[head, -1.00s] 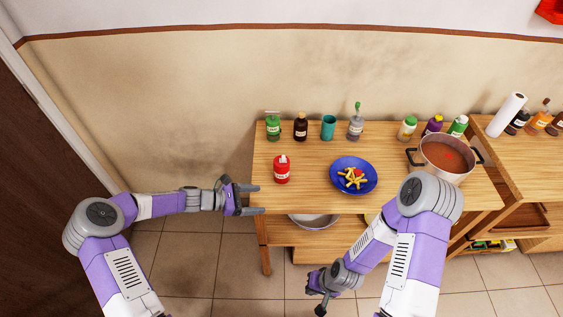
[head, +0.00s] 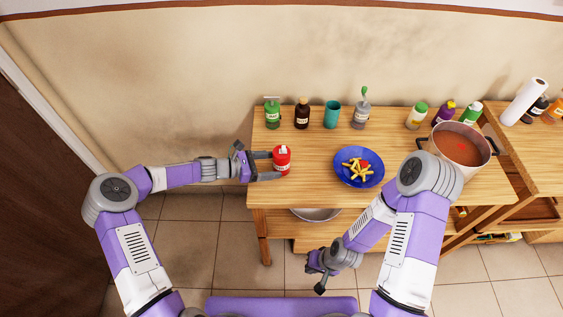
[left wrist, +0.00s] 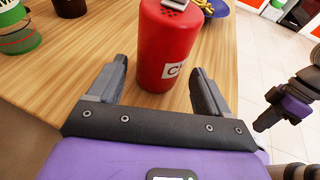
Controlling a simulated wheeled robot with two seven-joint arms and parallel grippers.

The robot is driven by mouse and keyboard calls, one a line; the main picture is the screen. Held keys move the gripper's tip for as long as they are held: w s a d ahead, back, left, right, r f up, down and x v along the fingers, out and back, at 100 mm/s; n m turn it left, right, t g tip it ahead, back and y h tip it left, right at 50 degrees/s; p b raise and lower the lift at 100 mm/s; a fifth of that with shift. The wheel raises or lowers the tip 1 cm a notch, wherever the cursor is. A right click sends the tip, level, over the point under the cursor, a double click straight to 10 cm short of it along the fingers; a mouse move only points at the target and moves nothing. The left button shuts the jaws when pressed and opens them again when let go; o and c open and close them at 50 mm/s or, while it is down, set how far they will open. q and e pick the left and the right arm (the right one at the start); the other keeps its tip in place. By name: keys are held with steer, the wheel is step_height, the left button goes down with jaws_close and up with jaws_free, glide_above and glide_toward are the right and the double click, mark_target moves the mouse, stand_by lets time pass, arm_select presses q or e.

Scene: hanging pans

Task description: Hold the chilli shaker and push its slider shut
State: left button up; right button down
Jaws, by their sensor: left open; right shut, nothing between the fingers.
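The red chilli shaker (head: 282,161) stands upright near the left end of the wooden table. In the left wrist view the shaker (left wrist: 166,45) has a pale label, holes in its top and a grey slider (left wrist: 174,4) partly cut off by the frame edge. My left gripper (head: 266,165) is open at table height, with its fingers reaching either side of the shaker. In the wrist view the left gripper (left wrist: 160,95) shows a gap between each finger and the shaker. My right gripper (head: 319,276) is shut and empty, low in front of the table.
A blue plate of fries (head: 346,178) lies to the right of the shaker. A green bottle (head: 272,114), a dark bottle (head: 302,116) and a teal cup (head: 332,115) stand behind. A pot (head: 449,160) stands at the right. The table between shaker and plate is clear.

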mark_target(278, 164)
arm_select(q)
steer(key=shift+b+x, duration=0.35)
steer(key=shift+x, duration=1.35)
steer(key=c, duration=0.9)
